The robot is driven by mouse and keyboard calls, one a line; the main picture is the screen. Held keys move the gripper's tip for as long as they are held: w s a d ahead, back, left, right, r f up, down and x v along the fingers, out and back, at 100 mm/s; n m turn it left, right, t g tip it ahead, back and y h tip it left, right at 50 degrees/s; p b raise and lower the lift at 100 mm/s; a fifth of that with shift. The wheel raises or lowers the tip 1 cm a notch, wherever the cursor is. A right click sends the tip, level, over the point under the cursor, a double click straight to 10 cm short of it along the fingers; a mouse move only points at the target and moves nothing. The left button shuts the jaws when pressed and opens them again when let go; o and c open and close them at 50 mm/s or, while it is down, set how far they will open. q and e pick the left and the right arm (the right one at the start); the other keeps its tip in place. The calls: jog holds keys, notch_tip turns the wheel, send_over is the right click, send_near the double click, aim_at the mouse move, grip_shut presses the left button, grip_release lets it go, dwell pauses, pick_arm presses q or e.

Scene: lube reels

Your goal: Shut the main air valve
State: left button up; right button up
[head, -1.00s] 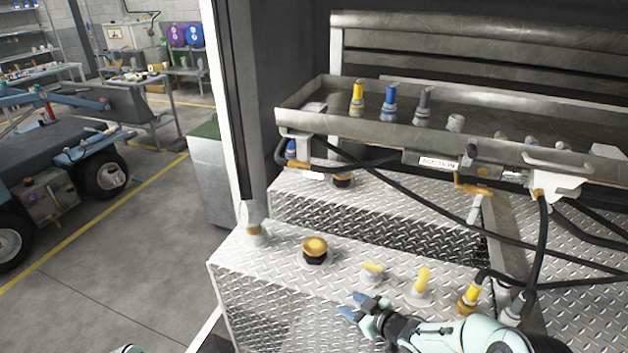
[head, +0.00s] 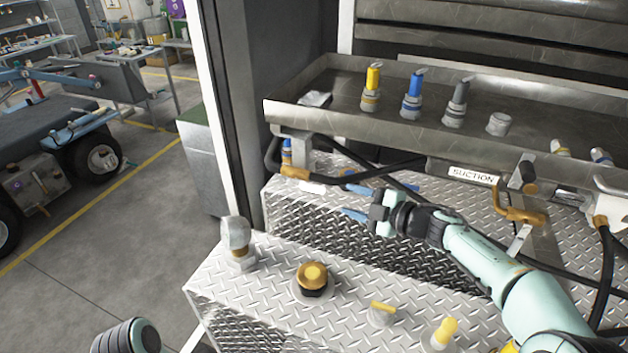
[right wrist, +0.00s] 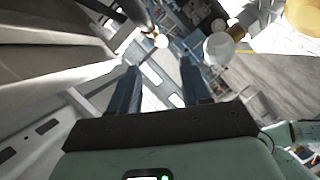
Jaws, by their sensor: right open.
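My right gripper (head: 352,201) is open and empty in the head view, its blue fingers pointing left above the diamond-plate box. Its two fingers also show apart in the right wrist view (right wrist: 158,78), with nothing between them. No label names the main air valve, so I cannot tell which fitting it is. A brass lever valve (head: 522,214) hangs under the tray near the SUCTION label, right of the gripper. A brass fitting (head: 295,173) sits at the tray's left end, left of the gripper. My left gripper is out of frame.
The metal tray (head: 330,118) holds yellow, blue and grey-topped fittings. Black hoses run below it. A gold-capped fitting (head: 312,277) and a clear dome (head: 237,238) stand on the box (head: 250,300). A dark cabinet post is at left, with open floor beyond.

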aim_at(321, 191)
jog(key=p+x, duration=0.1)
jog(key=x, duration=1.1)
jog(key=shift+w+a+f+p, duration=0.15)
jog(key=shift+a+p, duration=0.15)
jog(key=shift+a, duration=0.15)
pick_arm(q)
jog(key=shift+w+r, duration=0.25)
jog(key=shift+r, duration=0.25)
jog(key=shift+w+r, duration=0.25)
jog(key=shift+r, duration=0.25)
pick_arm(e)
grip_shut()
